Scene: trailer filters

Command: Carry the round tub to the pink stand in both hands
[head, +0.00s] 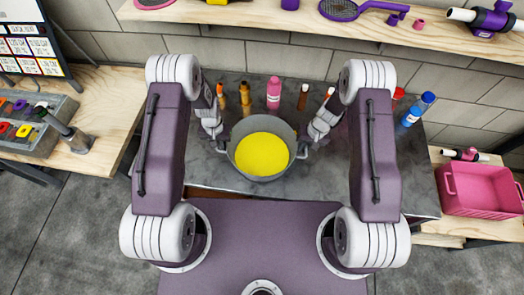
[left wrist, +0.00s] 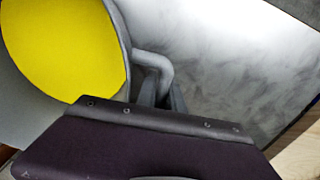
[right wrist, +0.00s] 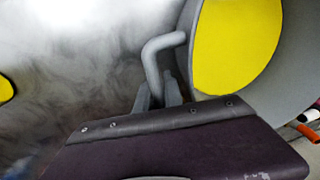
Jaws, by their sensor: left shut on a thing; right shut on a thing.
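The round tub (head: 262,178) is grey with a bright yellow inside and a handle on each side. It is level over the front middle of the dark grey counter; I cannot tell whether it touches it. My left gripper (head: 221,142) is shut on its left handle, also seen in the left wrist view (left wrist: 157,66). My right gripper (head: 305,142) is shut on its right handle, also seen in the right wrist view (right wrist: 160,48). The tub's underside is hidden. I do not clearly see a pink stand; a pink crate (head: 480,190) is at the far right.
Several bottles, including a pink one (head: 273,93) and a blue-capped one (head: 417,110), stand along the back of the counter (head: 215,175). A wooden bench (head: 110,105) with a grey parts tray (head: 30,125) is at left. A wooden shelf (head: 230,17) runs above.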

